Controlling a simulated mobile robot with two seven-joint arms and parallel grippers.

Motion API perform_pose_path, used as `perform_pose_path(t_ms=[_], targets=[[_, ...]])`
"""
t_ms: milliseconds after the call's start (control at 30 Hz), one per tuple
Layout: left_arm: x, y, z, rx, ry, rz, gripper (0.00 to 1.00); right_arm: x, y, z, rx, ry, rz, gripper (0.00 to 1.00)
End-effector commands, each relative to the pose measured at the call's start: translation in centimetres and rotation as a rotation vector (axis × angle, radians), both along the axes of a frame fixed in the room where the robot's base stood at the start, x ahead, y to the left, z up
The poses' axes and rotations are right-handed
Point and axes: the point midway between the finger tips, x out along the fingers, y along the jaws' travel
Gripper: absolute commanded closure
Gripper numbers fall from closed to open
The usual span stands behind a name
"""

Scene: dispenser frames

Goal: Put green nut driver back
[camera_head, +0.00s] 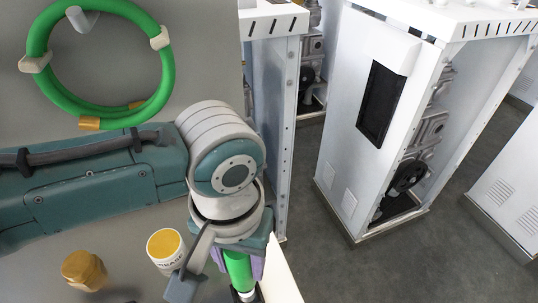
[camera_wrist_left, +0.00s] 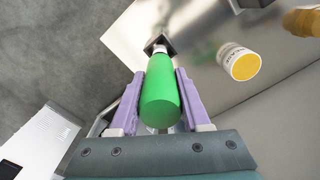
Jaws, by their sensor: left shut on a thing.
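The green nut driver (camera_head: 239,272) is held under my left wrist at the lower middle of the head view. My left gripper (camera_wrist_left: 160,76) has its purple fingers on both sides of the green handle (camera_wrist_left: 160,103) and is shut on it. In the left wrist view the driver points away from the gripper, its light collar meeting a dark square piece (camera_wrist_left: 159,42) at the panel's edge. I cannot tell whether the shaft is inside that piece. My right gripper is not in view.
A white cylinder with a yellow top (camera_head: 166,250) and a brass hex fitting (camera_head: 84,270) sit on the grey panel. A coiled green hose (camera_head: 38,85) hangs above my arm. White dispenser frames (camera_head: 345,130) stand to the right on a dark floor.

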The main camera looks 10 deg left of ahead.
Motion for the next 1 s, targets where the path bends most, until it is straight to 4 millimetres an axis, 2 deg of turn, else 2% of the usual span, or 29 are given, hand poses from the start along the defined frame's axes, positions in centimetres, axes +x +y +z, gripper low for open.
perform_pose_path(t_ms=[1000], targets=[[0.0,0.0,-2.5,-0.001,-0.001,0.000,1.00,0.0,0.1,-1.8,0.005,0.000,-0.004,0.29]])
